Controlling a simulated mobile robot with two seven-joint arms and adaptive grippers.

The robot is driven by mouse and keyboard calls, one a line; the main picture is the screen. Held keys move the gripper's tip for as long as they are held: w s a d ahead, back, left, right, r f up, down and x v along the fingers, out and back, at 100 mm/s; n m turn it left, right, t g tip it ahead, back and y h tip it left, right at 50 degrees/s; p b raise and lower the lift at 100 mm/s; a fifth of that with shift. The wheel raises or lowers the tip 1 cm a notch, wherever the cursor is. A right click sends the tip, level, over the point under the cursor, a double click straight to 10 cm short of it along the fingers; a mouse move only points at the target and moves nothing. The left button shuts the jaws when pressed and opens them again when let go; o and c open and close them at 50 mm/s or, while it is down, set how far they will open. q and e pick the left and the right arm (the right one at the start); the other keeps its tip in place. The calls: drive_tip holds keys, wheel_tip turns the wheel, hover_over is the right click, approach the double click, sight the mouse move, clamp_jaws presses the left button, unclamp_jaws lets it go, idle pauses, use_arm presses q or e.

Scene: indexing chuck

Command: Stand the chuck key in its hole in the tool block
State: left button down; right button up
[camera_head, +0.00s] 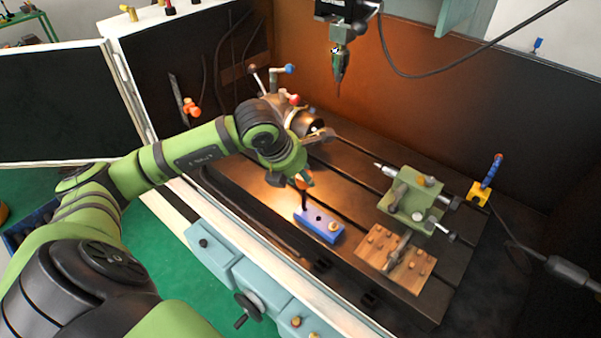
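The blue tool block (319,224) lies on the slotted machine table, with a dark hole near its middle and a brass-coloured round piece at its right end. My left gripper (301,181) is above the block's left end, pointing down. It appears shut around the orange-red top of the chuck key (304,198). The key's dark shaft hangs roughly upright below the fingers and reaches the block's left end in the picture. I cannot tell whether its tip is in a hole or just above. The fingers partly hide the key's top. My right gripper is out of view.
The indexing chuck (304,122) stands behind my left wrist. A green tailstock (411,197) and a wooden board (396,259) stand to the right of the block. A drill spindle (339,70) hangs above. The table (350,160) between chuck and tailstock is mostly clear.

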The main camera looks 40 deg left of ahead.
use_arm(q)
drive_tip(key=shift+d+b, duration=0.1)
drive_tip(key=shift+b, duration=0.5)
idle(0.7)
drive_tip(key=shift+f+b, duration=1.4)
drive_tip(key=shift+b, duration=0.05)
drive_tip(key=c, duration=0.7)
unclamp_jaws()
drive_tip(key=shift+r, duration=0.1)
drive_tip(key=v, duration=1.2)
